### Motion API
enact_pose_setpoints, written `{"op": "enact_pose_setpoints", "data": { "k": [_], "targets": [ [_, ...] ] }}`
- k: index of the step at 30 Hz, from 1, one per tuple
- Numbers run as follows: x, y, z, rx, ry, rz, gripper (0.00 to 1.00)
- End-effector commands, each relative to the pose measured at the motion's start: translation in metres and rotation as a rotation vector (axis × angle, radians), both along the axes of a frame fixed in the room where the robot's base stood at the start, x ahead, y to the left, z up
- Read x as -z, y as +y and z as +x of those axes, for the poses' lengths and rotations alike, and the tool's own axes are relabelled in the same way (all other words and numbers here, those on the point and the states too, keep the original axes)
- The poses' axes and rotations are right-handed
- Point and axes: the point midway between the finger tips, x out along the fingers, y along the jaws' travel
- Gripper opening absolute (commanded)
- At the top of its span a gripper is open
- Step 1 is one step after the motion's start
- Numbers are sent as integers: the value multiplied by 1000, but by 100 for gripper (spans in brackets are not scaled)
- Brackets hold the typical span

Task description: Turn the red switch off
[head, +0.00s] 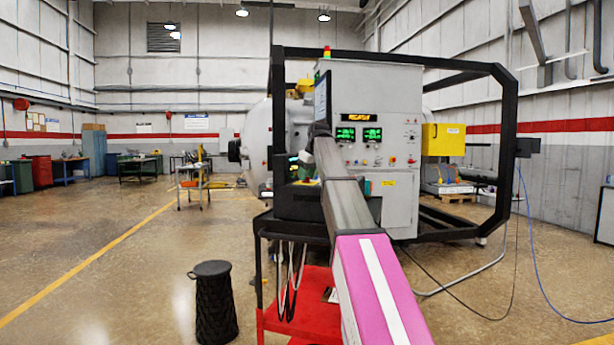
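The grey control cabinet (402,200) of the vacuum furnace stands upright in the head view, right of centre. Its front carries two green displays (358,134), an orange-lit readout (358,118) and small knobs and buttons. A small red control (411,161) sits at the lower right of this panel. Other tiny red spots lie to its left; I cannot tell which is the red switch, or its position. My arm reaches up from the bottom towards the cabinet's left side. Its far end is dark and small, and I cannot make out my gripper's fingers.
A black tube frame (505,160) surrounds the furnace and cabinet. A red cart (315,300) stands below my arm, with a black stool (214,300) to its left. A yellow box (443,139) is right of the cabinet. Hoses cross the floor at right. The left floor is open.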

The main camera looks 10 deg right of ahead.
Motion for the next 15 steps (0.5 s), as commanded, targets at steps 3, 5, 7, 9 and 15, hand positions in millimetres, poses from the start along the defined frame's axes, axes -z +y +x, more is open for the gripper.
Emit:
{"op": "enact_pose_setpoints", "data": {
  "k": [3,5,7,9,15],
  "targets": [
    [0,0,0,0,0,0,37],
    [0,0,0,0,0,0,37],
    [0,0,0,0,0,0,14],
    [0,0,0,0,0,0,0],
    [0,0,0,-1,0,0,0]
  ]
}}
